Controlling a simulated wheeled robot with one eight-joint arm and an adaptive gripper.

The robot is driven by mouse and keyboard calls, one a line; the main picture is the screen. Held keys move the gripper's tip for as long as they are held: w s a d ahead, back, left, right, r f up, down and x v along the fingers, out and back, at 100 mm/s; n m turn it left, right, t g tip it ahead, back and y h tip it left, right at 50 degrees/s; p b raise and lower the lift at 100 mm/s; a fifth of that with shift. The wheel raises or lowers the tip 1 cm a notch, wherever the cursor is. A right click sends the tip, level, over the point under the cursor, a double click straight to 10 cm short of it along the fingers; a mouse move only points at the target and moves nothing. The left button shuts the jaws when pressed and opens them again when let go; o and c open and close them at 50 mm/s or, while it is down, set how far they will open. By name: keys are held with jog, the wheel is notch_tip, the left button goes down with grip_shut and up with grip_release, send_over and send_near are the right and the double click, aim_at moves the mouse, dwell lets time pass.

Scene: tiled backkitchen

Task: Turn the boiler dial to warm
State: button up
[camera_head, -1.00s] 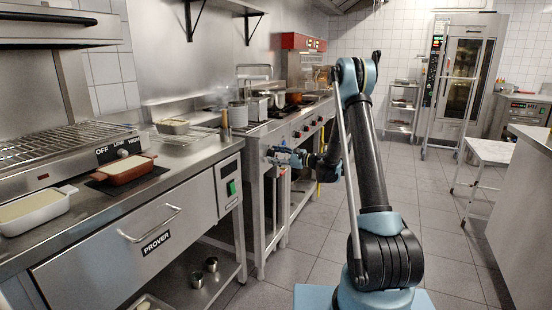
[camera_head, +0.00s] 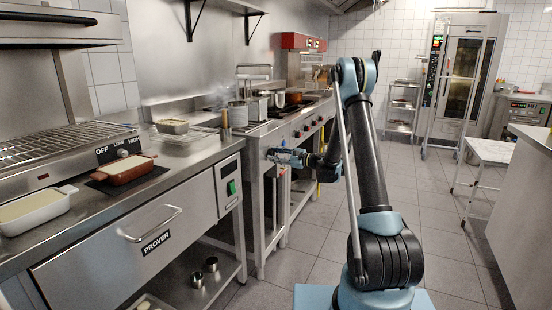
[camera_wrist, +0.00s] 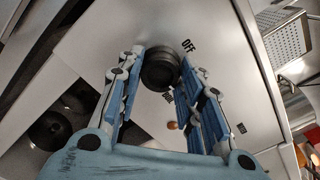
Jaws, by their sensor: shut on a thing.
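The boiler dial is a dark round knob (camera_wrist: 160,68) on a pale steel panel (camera_wrist: 225,50) in the wrist view. The word OFF is printed beside it at the upper right. Another small label lies just below the knob, too small and partly hidden to read surely. My gripper (camera_wrist: 161,62) has its blue fingers on both sides of the knob and is shut on it. In the head view my gripper (camera_head: 272,155) is at the front of the cooking line, and the dial cannot be made out there.
A small orange light (camera_wrist: 172,125) sits on the panel below the knob. In the head view, a counter with a PROVER drawer (camera_head: 105,245) and another dial marked OFF, LOW, HIGH (camera_head: 122,153) stands at the left. Open tiled floor (camera_head: 310,225) lies between the counters.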

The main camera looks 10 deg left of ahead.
jog(key=shift+n, duration=2.3)
jog(key=shift+s, duration=0.1)
jog(key=o, duration=1.1)
jog(key=shift+f, duration=0.1)
jog(key=shift+c, duration=0.2)
jog(key=v, duration=1.2)
